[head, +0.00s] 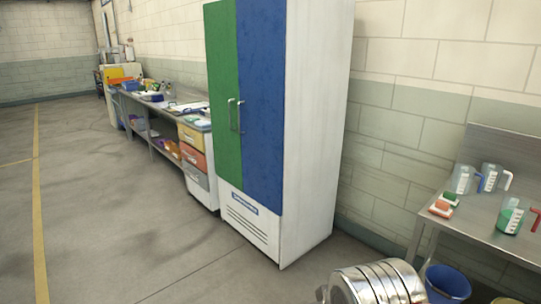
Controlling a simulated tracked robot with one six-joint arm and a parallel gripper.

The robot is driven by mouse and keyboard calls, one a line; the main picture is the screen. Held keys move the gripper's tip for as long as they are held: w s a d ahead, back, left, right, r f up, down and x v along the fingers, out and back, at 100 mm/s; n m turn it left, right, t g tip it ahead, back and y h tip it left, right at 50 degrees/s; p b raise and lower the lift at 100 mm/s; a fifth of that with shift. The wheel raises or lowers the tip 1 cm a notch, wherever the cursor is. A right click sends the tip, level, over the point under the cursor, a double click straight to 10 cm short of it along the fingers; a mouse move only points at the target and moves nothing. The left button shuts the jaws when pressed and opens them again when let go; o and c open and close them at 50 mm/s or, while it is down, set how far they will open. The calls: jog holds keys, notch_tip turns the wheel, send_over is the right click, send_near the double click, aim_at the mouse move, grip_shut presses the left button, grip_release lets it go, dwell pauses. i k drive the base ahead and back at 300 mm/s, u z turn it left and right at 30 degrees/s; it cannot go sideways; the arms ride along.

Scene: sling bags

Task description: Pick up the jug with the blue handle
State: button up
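Several clear measuring jugs with white scales stand upright on a metal table at the right of the head view. The rear left jug (463,179) has a blue strip at its right side that looks like its handle, partly overlapping the jug beside it. That rear right jug (490,177) has a pale handle on its right. My gripper is not in view.
The metal table (478,222) also bears orange, white and green blocks (443,204). A blue bucket (447,283) and a shiny metal drum-like object (378,286) stand in front. A tall green-and-blue cabinet (262,110) fills the middle. Open floor (130,220) lies left.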

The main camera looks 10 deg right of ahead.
aim_at(463, 175)
jog(key=z, duration=0.1)
jog(key=i, duration=1.7)
jog(key=z, duration=0.65)
jog(key=i, duration=0.75)
jog(key=z, duration=0.9)
jog(key=i, duration=1.05)
jog(key=z, duration=0.15)
